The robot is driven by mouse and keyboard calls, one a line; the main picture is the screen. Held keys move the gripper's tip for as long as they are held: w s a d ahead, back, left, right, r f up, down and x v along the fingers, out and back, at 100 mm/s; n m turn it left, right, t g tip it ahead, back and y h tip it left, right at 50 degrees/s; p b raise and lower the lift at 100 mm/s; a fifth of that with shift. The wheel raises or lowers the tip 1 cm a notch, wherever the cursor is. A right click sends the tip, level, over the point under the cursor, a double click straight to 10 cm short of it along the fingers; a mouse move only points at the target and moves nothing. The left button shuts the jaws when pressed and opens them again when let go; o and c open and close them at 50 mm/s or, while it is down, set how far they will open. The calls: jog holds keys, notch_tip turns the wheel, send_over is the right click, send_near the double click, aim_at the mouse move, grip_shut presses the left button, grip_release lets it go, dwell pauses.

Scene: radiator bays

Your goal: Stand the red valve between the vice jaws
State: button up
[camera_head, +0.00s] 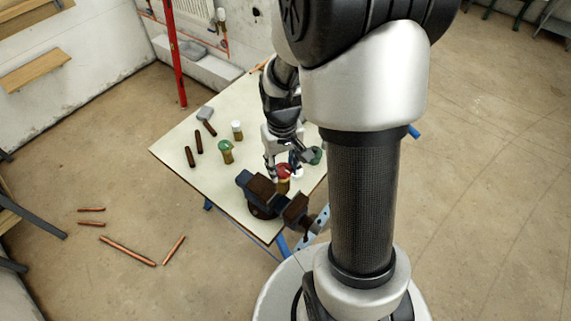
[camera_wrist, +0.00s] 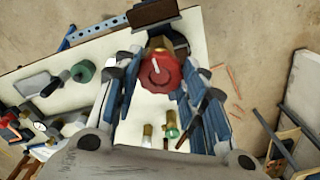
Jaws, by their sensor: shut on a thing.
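The red valve (camera_head: 284,171) has a red round cap and a brass body. It is upright by the vice (camera_head: 263,196) on the white table (camera_head: 175,150). In the wrist view the red valve (camera_wrist: 160,72) sits between the fingers of my gripper (camera_wrist: 162,80), which is shut on it. The vice (camera_wrist: 152,12) shows at the top of that view, with its dark jaws just past the valve. I cannot tell whether the valve's lower end is between the jaws; my gripper (camera_head: 282,168) and the valve's cap partly hide it.
A green-capped valve (camera_head: 226,151) and a white-capped one (camera_head: 237,130) stand further back on the table. Several dark brown cylinders (camera_head: 198,142) and a grey block (camera_head: 205,113) are near the left and back edges. Another green-capped item (camera_head: 316,155) is right of my gripper. Copper pipes (camera_head: 128,250) lie on the floor.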

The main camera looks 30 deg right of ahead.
aim_at(284, 184)
jog(key=shift+f+b, duration=3.45)
jog(key=shift+f, duration=1.05)
jog(key=o, duration=1.2)
jog(key=shift+o, duration=0.2)
jog(key=shift+s, duration=0.1)
jog(key=shift+r, duration=0.1)
notch_tip(284, 184, up, 12)
jog(key=shift+f, duration=0.1)
jog(key=s+a+r+n+t+b, duration=0.2)
jog(key=s+a+r+t+b, duration=0.1)
jog(key=s+a+b, duration=0.4)
jog(key=s+a+t, duration=0.1)
jog(key=s+a, duration=0.2)
jog(key=s, duration=0.3)
jog(key=shift+s+a+t, duration=0.25)
jog(key=shift+a+t, duration=0.05)
